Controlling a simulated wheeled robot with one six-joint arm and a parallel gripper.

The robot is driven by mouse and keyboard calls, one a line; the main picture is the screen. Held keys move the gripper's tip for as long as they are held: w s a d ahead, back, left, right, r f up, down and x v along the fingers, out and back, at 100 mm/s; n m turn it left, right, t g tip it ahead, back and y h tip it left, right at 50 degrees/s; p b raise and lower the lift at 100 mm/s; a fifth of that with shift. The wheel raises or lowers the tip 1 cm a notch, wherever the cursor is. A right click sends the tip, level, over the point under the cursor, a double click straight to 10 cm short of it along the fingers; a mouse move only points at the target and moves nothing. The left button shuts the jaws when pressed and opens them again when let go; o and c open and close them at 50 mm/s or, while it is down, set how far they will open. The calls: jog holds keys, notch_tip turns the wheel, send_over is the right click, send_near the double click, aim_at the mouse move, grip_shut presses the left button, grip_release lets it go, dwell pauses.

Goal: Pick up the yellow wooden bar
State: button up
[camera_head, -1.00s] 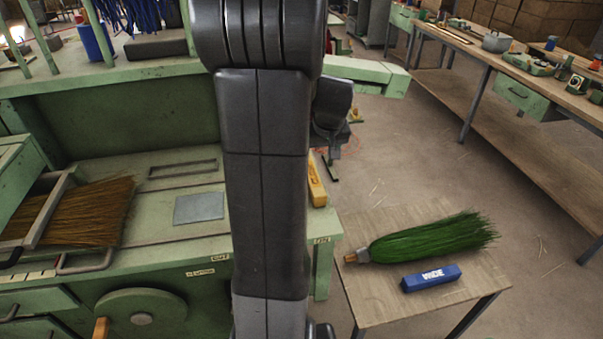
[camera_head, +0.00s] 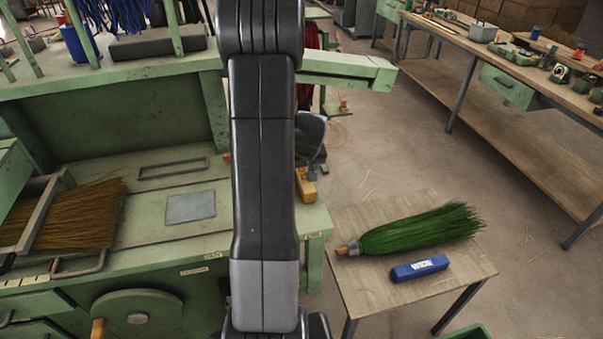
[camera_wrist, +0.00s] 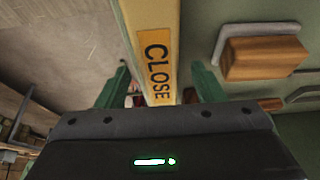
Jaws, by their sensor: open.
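The yellow wooden bar (camera_head: 306,190) is at the right end of the green bench, partly hidden behind my arm and gripper. In the wrist view the bar (camera_wrist: 155,55) fills the upper middle, with a "CLOSE" label facing the camera. My gripper (camera_wrist: 163,85) is open, with one green finger on each side of the bar. Gaps show beside the bar; I cannot tell whether either finger touches it. In the head view my gripper (camera_head: 307,172) is right at the bar, mostly blocked by my wrist.
A small table (camera_head: 365,295) at right holds a green broom head (camera_head: 420,230) and a blue bar (camera_head: 419,268) marked "WIDE". A wooden handle (camera_wrist: 262,58) sits beside the right finger in the wrist view. A brown broom head (camera_head: 75,212) lies at left.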

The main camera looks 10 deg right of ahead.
jog(key=shift+w+f, duration=0.2)
jog(key=shift+f, duration=0.35)
jog(key=c, duration=1.3)
